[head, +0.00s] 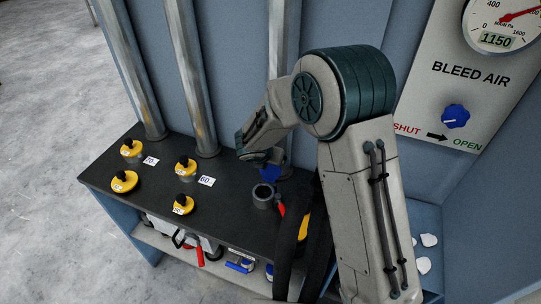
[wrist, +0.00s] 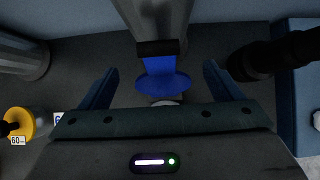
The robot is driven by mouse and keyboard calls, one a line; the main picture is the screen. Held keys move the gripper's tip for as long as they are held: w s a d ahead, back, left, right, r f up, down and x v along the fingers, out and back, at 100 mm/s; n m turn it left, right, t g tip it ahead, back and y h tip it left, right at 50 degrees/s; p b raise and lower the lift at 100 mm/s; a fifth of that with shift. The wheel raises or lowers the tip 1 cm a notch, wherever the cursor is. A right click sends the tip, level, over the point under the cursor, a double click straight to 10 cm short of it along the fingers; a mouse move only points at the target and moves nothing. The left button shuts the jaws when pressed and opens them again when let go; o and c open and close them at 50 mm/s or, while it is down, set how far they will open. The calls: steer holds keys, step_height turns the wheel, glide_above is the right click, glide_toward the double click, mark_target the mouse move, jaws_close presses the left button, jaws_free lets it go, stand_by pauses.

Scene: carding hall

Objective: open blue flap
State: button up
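The blue flap (wrist: 163,78) hangs from a dark hinge bar on the front of a metal pipe (wrist: 152,20) in the wrist view; its rounded lower end covers part of a pale ring below. In the head view the flap (head: 270,173) shows partly beneath my gripper, just behind a grey round cup (head: 263,194). My gripper (wrist: 160,70) is open, one finger on each side of the flap, with clear gaps and nothing held. In the head view my gripper (head: 254,152) is seen from the side, above the flap.
Yellow caps with black knobs (head: 185,168) and number tags sit on the dark bench (head: 225,228) at left. Two more pipes (head: 190,75) rise behind. A red handle (head: 281,210) is beside the cup. A bleed air panel (head: 462,75) with a blue knob (head: 455,116) is at right.

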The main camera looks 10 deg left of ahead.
steer(key=shift+d+r, duration=0.1)
steer(key=shift+r, duration=0.1)
steer(key=shift+s+r, duration=0.15)
steer(key=shift+r, duration=0.1)
steer(key=b+v, duration=0.1)
steer(key=v, duration=1.2)
steer(key=shift+s+f, duration=0.1)
steer(key=s+d+r+m+g+b, duration=0.1)
steer(key=s+d+m, duration=0.1)
steer(key=d+m, duration=0.3)
steer(key=s+d+r+m+h+b, duration=0.1)
steer(key=s+d+m, duration=0.1)
steer(key=d+m, duration=0.35)
steer(key=s+d+r+m+g+b, duration=0.1)
steer(key=s+d+m, duration=0.25)
steer(key=d, duration=0.25)
steer(key=s+d+m+y+b, duration=0.1)
steer(key=s+d+m, duration=0.2)
steer(key=s+m, duration=0.3)
steer(key=s+d+f+m+g+y+b, duration=0.1)
steer(key=s+d+m, duration=0.3)
steer(key=m, duration=0.9)
steer(key=shift+s+d+y, duration=0.3)
steer(key=shift+s+y, duration=0.1)
steer(key=shift+s, duration=0.85)
